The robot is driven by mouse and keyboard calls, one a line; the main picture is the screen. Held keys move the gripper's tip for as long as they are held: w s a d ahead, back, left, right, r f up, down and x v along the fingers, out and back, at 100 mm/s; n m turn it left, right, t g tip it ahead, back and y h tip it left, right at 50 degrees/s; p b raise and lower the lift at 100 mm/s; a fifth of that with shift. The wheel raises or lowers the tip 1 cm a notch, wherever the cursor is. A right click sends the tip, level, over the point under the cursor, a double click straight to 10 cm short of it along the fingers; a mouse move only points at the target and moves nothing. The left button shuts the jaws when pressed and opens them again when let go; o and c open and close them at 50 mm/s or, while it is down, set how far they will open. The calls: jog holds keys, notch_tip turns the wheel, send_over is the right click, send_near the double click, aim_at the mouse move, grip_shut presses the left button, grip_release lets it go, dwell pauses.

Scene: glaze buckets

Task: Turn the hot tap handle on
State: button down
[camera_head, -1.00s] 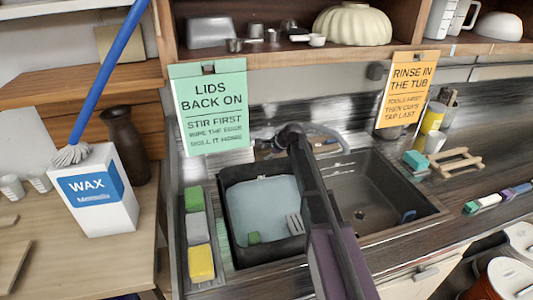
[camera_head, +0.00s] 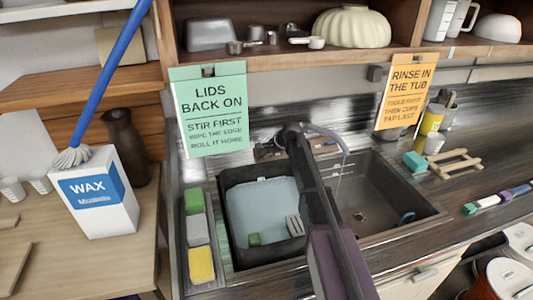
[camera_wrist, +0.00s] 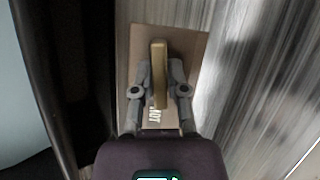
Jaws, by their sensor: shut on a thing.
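In the wrist view, my gripper (camera_wrist: 159,76) is shut on the brass-coloured tap handle (camera_wrist: 158,62), with one finger on each side of it. The handle lies lengthwise over a tan plate (camera_wrist: 190,42) with partly covered, upside-down lettering that looks like HOT. In the head view, my arm covers the handle and the fingers. The grey tap spout (camera_head: 332,134) curves out to the right of my arm, over the right basin (camera_head: 372,190). A thin pale line below its end may be water; I cannot tell for sure.
A black tub (camera_head: 240,250) with pale blue liquid stands left of my arm. A tray with green, grey and yellow sponges (camera_head: 201,264) lies further left. The LIDS BACK ON sign (camera_head: 210,110) and the orange sign (camera_head: 407,92) hang behind the sink.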

jog(key=n+g+p, duration=0.1)
jog(key=n, duration=0.2)
jog(key=n+h+p, duration=0.1)
jog(key=n, duration=0.1)
jog(key=shift+r+n+g+h, duration=0.1)
jog(key=shift+n+g+h, duration=0.2)
jog(key=shift+n+g, duration=0.1)
jog(key=n+h, duration=0.1)
jog(key=n, duration=0.1)
jog(key=n+h+p, duration=0.1)
jog(key=n, duration=0.2)
jog(key=shift+g, duration=0.3)
jog(key=shift+s, duration=0.1)
jog(key=c, duration=0.7)
grip_release()
jog(key=shift+o, duration=0.2)
